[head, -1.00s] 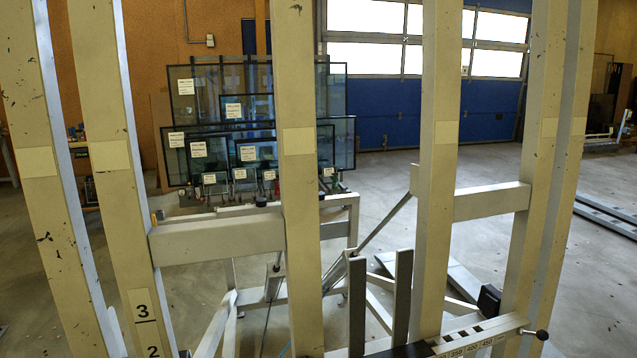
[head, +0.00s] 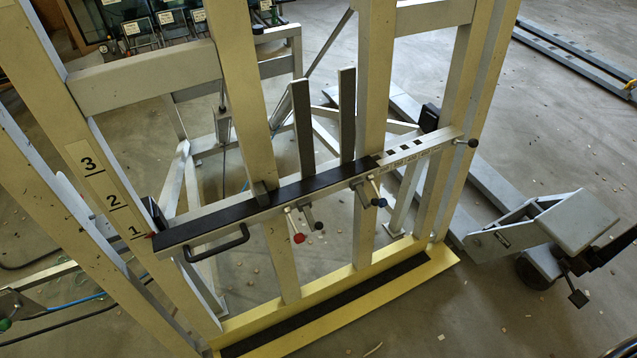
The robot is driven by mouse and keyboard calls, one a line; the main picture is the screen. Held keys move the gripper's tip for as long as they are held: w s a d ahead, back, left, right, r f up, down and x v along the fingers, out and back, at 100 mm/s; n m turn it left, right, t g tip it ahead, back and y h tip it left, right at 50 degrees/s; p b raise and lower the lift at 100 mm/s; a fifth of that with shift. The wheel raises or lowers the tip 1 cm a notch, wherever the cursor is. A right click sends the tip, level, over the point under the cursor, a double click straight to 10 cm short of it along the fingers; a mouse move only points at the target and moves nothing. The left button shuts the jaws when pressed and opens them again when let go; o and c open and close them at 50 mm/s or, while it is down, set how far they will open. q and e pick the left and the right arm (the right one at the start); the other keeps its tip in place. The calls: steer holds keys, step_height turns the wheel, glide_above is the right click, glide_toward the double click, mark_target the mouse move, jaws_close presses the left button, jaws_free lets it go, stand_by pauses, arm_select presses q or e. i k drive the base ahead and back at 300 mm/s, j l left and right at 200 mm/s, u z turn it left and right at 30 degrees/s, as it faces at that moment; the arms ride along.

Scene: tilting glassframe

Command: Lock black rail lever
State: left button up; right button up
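The rail (head: 260,200), with a black top strip, crosses the cream uprights of the frame in the head view. Another black ball knob (head: 472,143) sits at the rail's right end. A black bow handle (head: 218,246) is under the left part. I cannot tell whether any lever is locked. Neither of my grippers is in view.
Two dark posts (head: 303,130) rise behind the rail. A yellow base ledge with a black strip (head: 350,301) runs along the frame's foot. A grey bracket with a caster (head: 538,268) stands at right. Glass panes (head: 145,25) are at the back left.

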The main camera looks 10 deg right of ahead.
mark_target(472, 142)
steer(key=z, duration=1.35)
